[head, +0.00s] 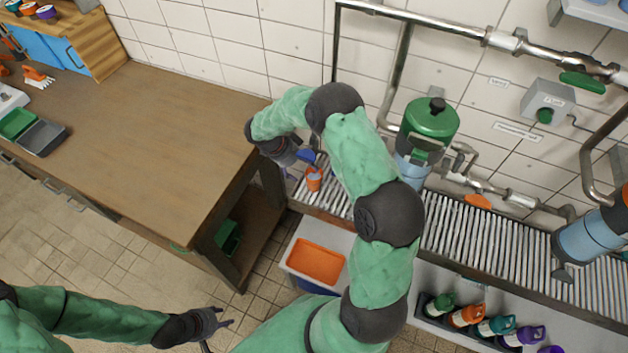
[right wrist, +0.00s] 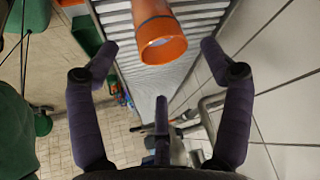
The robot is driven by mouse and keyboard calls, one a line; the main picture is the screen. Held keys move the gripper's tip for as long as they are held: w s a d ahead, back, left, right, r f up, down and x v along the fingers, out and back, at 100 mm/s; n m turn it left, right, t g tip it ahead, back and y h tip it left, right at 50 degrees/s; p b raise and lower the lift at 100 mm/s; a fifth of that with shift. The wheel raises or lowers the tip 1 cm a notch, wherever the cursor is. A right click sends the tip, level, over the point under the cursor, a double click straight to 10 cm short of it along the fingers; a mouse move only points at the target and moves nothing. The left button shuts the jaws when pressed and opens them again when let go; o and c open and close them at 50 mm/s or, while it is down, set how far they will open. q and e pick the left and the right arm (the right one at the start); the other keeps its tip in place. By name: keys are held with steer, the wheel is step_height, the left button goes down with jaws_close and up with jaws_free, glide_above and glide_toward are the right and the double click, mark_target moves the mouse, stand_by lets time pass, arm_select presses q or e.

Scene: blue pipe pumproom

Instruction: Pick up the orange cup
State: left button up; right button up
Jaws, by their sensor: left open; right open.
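The orange cup (head: 314,179) stands at the left end of the roller conveyor (head: 470,236). In the right wrist view the cup (right wrist: 166,47) shows its orange rim and mouth facing the camera, with a grey-blue band below the rim. My right gripper (head: 306,157) is close to the cup, at its upper left in the head view. Its purple fingers (right wrist: 159,50) are spread wide, one on each side of the cup in the picture, with no visible contact. My left gripper (head: 219,323) is open and empty, low over the tiled floor, far from the cup.
A wooden workbench (head: 150,130) stands left of the conveyor. An orange bin (head: 316,262) is in front of it. A green-lidded canister (head: 430,118) stands further right by the pipes. Several coloured bottles (head: 467,315) sit in a rack at lower right. The tiled wall is behind.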

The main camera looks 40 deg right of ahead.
mark_target(312, 176)
steer(key=b+x, duration=0.1)
steer(key=x, duration=0.5)
steer(key=shift+d+f, duration=0.1)
steer(key=shift+f, duration=0.2)
steer(key=shift+c, duration=0.3)
steer(key=shift+s, duration=0.1)
steer(key=c, duration=1.3)
steer(key=shift+o, duration=0.2)
steer(key=shift+r, duration=0.1)
